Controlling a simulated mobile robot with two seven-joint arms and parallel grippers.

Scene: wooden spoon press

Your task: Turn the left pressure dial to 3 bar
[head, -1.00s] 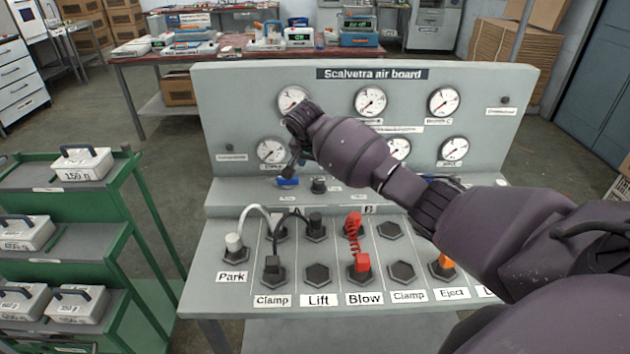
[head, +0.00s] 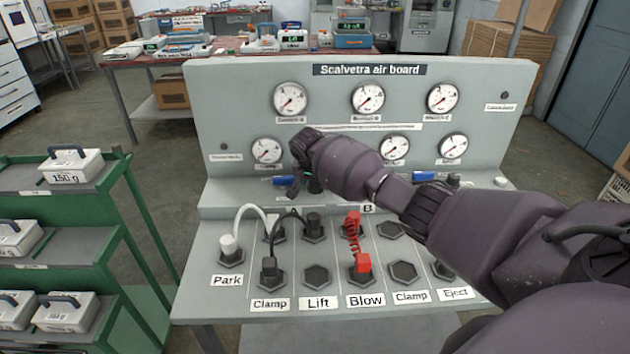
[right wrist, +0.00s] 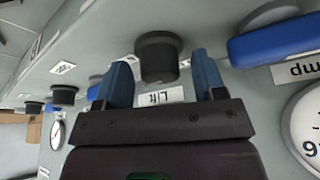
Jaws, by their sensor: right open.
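The left pressure dial, a black round knob (head: 316,186), sits on the board's ledge right of a blue lever (head: 286,181), mostly behind my right gripper (head: 302,182). In the right wrist view the dial (right wrist: 158,58) stands between the two blue fingertips of my open right gripper (right wrist: 161,70), with gaps on both sides. The picture there is upside down. A small label reading "Lift" is by the dial. The lower left gauge (head: 266,150) has a needle too small to read. My left gripper is out of view.
Another blue lever (head: 424,176) and a second knob (head: 453,180) sit farther right on the ledge. Below are hose ports with a white plug (head: 229,246), black plugs and a red coiled hose (head: 352,240). A green shelf cart (head: 60,190) stands at the left.

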